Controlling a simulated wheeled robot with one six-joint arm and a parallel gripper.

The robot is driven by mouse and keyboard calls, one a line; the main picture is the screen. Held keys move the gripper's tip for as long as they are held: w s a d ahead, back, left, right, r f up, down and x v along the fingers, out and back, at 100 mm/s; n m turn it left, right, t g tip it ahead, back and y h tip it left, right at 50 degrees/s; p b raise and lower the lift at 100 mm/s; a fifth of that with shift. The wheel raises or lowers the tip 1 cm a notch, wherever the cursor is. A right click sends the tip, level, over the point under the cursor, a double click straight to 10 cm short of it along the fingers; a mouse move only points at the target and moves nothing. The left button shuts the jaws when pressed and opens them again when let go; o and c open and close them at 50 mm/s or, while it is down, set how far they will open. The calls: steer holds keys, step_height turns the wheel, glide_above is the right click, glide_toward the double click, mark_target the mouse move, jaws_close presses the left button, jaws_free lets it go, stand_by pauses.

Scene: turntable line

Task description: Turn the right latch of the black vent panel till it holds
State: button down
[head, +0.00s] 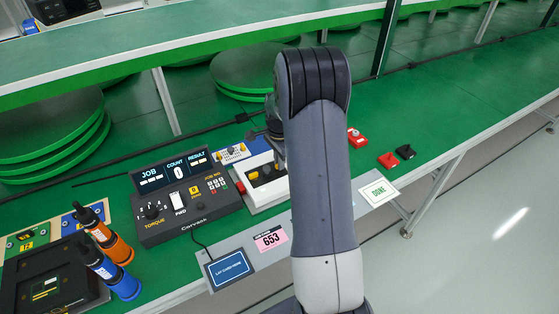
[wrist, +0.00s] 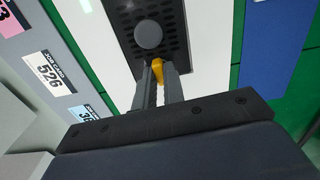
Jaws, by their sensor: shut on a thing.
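The black vent panel (wrist: 172,18) has rows of small holes and a round grey knob (wrist: 148,34). It lies in a white housing (wrist: 213,60). The yellow right latch (wrist: 156,72) is at the panel's lower end in the wrist view. My gripper (wrist: 157,76) is shut on this latch, one finger on each side, and partly hides it. In the head view my arm covers the gripper and the housing's right part; the white housing (head: 277,203) shows to the left, with a bit of yellow on its dark panel.
A torque controller (head: 186,196) stands left of the housing, with orange (head: 117,247) and blue (head: 124,285) drivers farther left. A red switch block (head: 388,160) and a black one (head: 405,152) lie on the right. The green bench beyond them is clear.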

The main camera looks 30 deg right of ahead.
stand_by(0.4)
steer(key=c, duration=1.5)
jaws_free()
step_height(320, 180, up, 11)
steer(key=shift+f, duration=0.1)
steer(key=shift+f, duration=0.1)
step_height(320, 180, down, 11)
steer(key=shift+r, duration=0.1)
steer(key=shift+r+n, duration=0.1)
steer(key=shift+n, duration=0.2)
